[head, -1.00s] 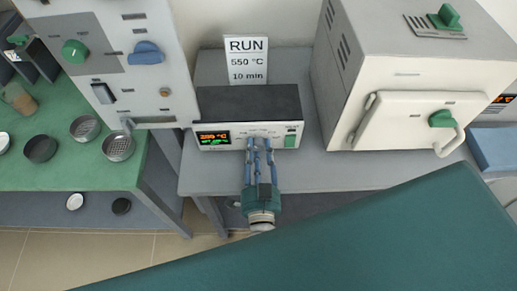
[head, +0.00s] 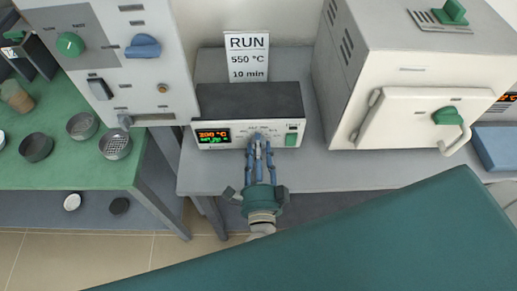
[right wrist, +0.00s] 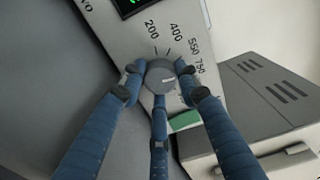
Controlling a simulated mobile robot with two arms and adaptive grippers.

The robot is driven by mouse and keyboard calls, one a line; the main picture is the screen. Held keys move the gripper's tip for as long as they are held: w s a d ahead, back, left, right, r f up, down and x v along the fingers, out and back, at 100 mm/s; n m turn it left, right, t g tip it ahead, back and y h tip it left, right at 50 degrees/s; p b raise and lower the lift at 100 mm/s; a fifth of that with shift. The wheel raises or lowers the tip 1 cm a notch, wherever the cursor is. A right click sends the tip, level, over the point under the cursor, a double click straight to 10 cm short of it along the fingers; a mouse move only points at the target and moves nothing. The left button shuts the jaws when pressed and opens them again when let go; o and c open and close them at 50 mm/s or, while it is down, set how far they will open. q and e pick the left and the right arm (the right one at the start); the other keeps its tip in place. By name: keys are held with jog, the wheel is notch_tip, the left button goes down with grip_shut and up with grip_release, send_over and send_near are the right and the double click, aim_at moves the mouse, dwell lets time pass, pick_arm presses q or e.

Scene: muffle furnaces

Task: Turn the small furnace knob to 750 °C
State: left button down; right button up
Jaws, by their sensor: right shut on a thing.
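The small furnace's control unit (head: 225,137) is a white-fronted box with a dark top, on the grey bench. Its display (head: 213,136) glows orange and green, and the orange line seems to read 200 °C. The knob is a small round grey dial (right wrist: 162,76) in the right wrist view, with a short white mark; where that points on the scale I cannot tell. The scale around it shows 200, 400, 550 and 750. My right gripper (head: 260,143) is shut on the knob, its blue fingers around it and hiding it in the head view. My left gripper is out of view.
A sign (head: 248,57) behind the unit reads RUN, 550 °C, 10 min. A green switch (head: 291,136) is at the unit's right end. The white furnace (head: 407,125) stands right, a tall control panel (head: 112,60) left. A green table (head: 75,175) holds several dishes.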

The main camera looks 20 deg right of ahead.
jog(key=shift+d+r+m, duration=0.1)
jog(key=shift+d+m, duration=0.1)
jog(key=shift+m, duration=0.4)
jog(key=o, duration=1.1)
jog(key=shift+o, duration=0.2)
jog(key=shift+s, duration=0.1)
jog(key=shift+s+a, duration=0.15)
jog(key=shift+s, duration=0.15)
jog(key=v, duration=1.1)
jog(key=shift+s, duration=0.15)
